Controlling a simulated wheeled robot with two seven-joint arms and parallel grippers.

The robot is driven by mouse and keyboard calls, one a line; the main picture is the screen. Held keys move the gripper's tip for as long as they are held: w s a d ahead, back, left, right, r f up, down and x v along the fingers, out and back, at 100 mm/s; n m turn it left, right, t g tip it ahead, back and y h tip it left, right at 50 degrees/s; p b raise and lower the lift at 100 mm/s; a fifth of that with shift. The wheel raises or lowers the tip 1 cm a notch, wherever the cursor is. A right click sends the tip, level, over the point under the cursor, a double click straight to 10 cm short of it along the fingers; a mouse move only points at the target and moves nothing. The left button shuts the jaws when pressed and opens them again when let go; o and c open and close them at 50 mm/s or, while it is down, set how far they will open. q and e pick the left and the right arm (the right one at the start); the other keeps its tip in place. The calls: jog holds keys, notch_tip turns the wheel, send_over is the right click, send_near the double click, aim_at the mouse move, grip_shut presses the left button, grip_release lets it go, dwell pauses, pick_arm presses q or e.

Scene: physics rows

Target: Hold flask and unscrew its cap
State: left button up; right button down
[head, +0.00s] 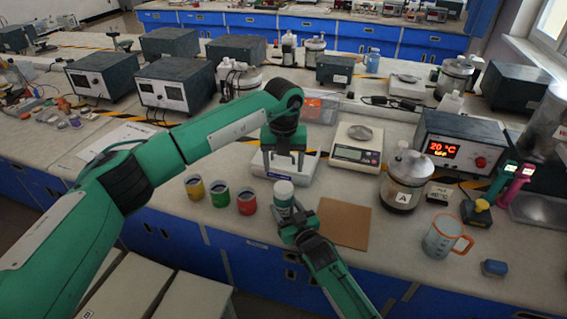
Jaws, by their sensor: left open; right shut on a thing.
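The flask (285,205) is a small upright teal-green vessel near the front edge of the bench. Its pale cap (284,187) sits on top. My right gripper (291,217) comes from below and is shut on the flask's body. My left gripper (283,164) points down above the cap, open, with its fingers apart and nothing between them. The lower part of the flask is partly hidden by my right gripper.
A scale (356,148), a jar marked A (401,190) and a measuring jug (444,236) stand farther right.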

aim_at(284, 187)
pick_arm(q)
jog(key=m, duration=1.2)
jog(key=shift+m, duration=0.4)
jog(key=m, duration=0.4)
jog(key=shift+m, duration=0.4)
jog(key=m, duration=1.2)
jog(key=shift+m, duration=0.3)
jog(key=m, duration=0.4)
jog(key=shift+f+m, duration=0.25)
jog(key=shift+m, duration=0.05)
notch_tip(284, 187, down, 8)
jog(key=shift+r, duration=0.25)
jog(key=shift+c, duration=0.5)
